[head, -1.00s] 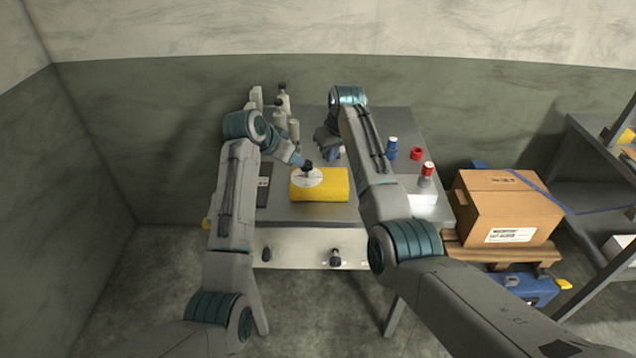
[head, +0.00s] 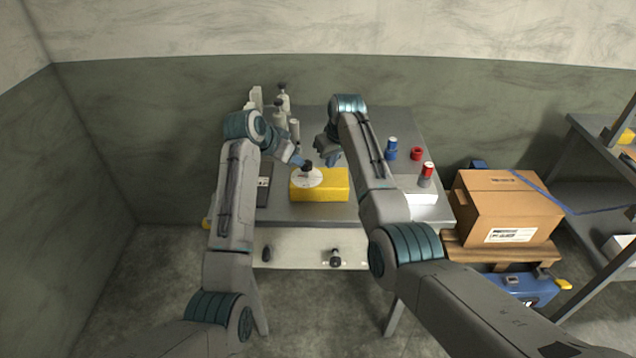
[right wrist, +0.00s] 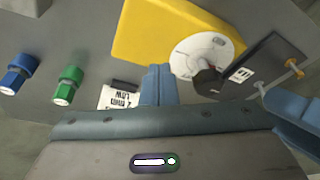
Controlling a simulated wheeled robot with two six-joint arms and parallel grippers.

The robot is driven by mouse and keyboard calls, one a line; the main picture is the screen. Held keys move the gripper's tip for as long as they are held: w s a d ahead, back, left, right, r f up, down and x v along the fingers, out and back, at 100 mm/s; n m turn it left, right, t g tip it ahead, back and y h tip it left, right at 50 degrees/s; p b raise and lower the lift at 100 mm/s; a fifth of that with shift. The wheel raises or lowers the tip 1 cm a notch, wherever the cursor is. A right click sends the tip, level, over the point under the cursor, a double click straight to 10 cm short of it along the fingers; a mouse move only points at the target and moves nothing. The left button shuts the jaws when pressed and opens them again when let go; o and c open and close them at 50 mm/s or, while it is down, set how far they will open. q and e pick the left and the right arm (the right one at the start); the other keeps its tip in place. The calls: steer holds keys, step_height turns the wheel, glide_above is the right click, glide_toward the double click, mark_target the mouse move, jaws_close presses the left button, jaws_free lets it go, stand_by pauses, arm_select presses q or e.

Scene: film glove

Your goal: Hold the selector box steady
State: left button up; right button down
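The selector box is a yellow block (head: 335,190) with a white round dial and a black knob (head: 307,167), near the front of the grey table. It also shows in the right wrist view (right wrist: 150,38), where the knob (right wrist: 207,82) stands on the dial. My left gripper (head: 300,162) is at the knob's left side in the head view; its fingers are too small to tell open from shut, or whether they touch. My right gripper (head: 332,162) is just behind the box.
A dark labelled plate (head: 263,186) lies left of the box. Bottles (head: 281,115) stand at the back left. A blue container (head: 391,149), a red ring (head: 417,154) and a red-capped container (head: 426,175) stand at the right. A cardboard box (head: 505,205) is beside the table.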

mark_target(329, 176)
steer(key=shift+f, duration=0.2)
steer(key=shift+f, duration=0.75)
steer(key=shift+f, duration=0.5)
steer(key=shift+f, duration=0.4)
